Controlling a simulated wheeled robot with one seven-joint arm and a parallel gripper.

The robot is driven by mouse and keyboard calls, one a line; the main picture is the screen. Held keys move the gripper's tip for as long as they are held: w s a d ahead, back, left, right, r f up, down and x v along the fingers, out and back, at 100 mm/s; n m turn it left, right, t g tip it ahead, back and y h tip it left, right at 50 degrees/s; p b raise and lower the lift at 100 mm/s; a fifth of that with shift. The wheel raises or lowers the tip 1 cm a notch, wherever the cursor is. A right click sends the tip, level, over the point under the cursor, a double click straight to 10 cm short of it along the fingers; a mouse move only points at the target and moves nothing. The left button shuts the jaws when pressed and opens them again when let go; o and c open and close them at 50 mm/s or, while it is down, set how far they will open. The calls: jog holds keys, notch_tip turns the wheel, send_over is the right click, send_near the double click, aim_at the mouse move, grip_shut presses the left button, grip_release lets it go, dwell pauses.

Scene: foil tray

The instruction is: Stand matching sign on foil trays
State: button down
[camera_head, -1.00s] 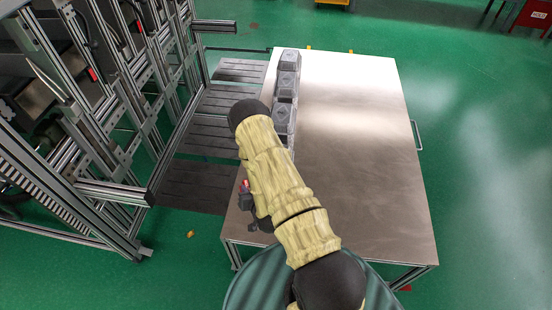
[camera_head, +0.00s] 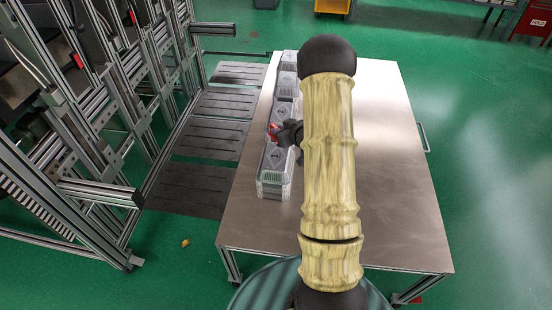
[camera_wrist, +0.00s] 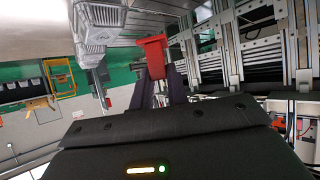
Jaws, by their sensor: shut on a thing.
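Several foil trays stand in a row of grey stacks along the left side of the table. In the wrist view my gripper (camera_wrist: 157,82) is shut on a small red sign (camera_wrist: 154,52), held between the two fingertips. The red sign also shows in the head view (camera_head: 273,129), close to the trays. I cannot tell whether it touches them. Its face is not readable.
The metal table (camera_head: 395,160) is bare right of the row, though my arm covers part of it. An aluminium frame (camera_head: 75,150) stands left, with dark grey floor plates (camera_head: 215,138) between it and the table. A handle (camera_head: 423,137) sticks out on the table's right side.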

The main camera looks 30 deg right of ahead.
send_over(280, 160)
jog(key=shift+f, duration=2.9)
jog(key=shift+f, duration=2.1)
jog(key=shift+f, duration=0.15)
jog(key=c, duration=1.4)
grip_release()
jog(key=shift+o, duration=0.2)
